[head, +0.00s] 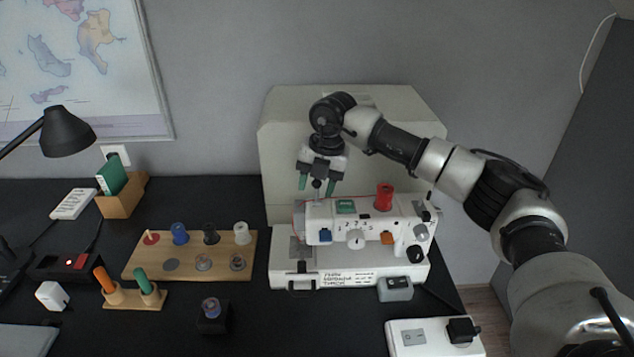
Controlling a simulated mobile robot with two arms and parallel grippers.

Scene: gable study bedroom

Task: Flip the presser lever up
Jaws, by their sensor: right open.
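A white sewing machine (345,277) stands on the black desk in front of its pale cover. A red spool (384,197) sits on its top, and a blue block (325,235), a numbered dial (355,239) and an orange block (387,238) are on its front. I cannot tell for certain which part is the presser lever. My right gripper (317,186), with green fingertips, is open and empty. It points down at the left end of the machine's top, just above or behind it; contact cannot be told. My left gripper is not in view.
A wooden spool board (190,270) lies left of the machine, with a small peg stand (134,298) before it. A grey pedal (395,288) and a white power strip (436,344) are at the front right. The pale cover (282,165) stands close behind my gripper.

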